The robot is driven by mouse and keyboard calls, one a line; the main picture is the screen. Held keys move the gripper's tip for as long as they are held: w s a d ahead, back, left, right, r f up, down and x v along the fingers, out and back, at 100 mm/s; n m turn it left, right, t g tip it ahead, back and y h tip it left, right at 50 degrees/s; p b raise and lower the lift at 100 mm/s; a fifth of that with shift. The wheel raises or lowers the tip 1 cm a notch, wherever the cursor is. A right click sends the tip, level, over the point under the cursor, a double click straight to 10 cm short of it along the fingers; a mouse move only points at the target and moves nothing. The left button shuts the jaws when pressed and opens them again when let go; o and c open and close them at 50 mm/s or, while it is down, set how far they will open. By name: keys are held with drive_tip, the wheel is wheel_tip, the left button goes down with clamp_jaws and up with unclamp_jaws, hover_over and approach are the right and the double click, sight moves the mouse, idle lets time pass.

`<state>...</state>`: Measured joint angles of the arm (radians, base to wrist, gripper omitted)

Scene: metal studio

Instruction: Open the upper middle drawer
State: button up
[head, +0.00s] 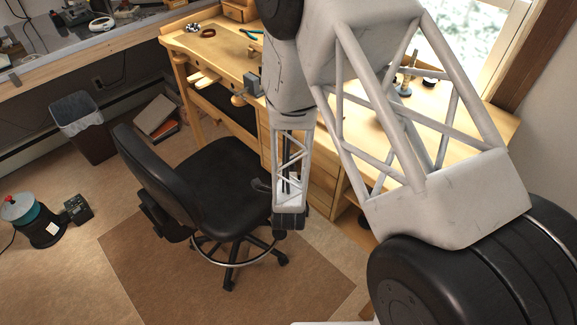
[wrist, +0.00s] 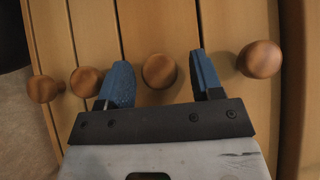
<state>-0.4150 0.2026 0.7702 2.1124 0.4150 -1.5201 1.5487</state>
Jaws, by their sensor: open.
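In the wrist view a column of wooden drawers lies sideways, with the floor to the left, so up is toward the right. The upper middle drawer (wrist: 156,25) is second from the right and looks shut. Its round wooden knob (wrist: 159,71) shows between the two blue fingers of my gripper (wrist: 163,82). The fingers are apart, one on each side of the knob; I cannot tell how far they reach around it, and no grip shows. In the head view my gripper (head: 289,219) points down in front of the bench, and my arm hides most of the drawers.
The top drawer's knob (wrist: 261,59) is right of my fingers; lower knobs (wrist: 86,82) are to the left, one close to the left finger. A black office chair (head: 213,178) stands left of my gripper, close by. The wooden workbench (head: 222,45) holds small tools.

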drive_tip(key=shift+w, duration=0.1)
clamp_jaws()
idle(0.4)
drive_tip(key=shift+a, duration=0.1)
drive_tip(key=s+a, duration=1.7)
drive_tip(key=s, duration=0.1)
drive_tip(key=shift+a, duration=0.3)
idle(0.4)
unclamp_jaws()
drive_tip(key=s, duration=0.7)
drive_tip(key=shift+s, duration=0.35)
idle(0.4)
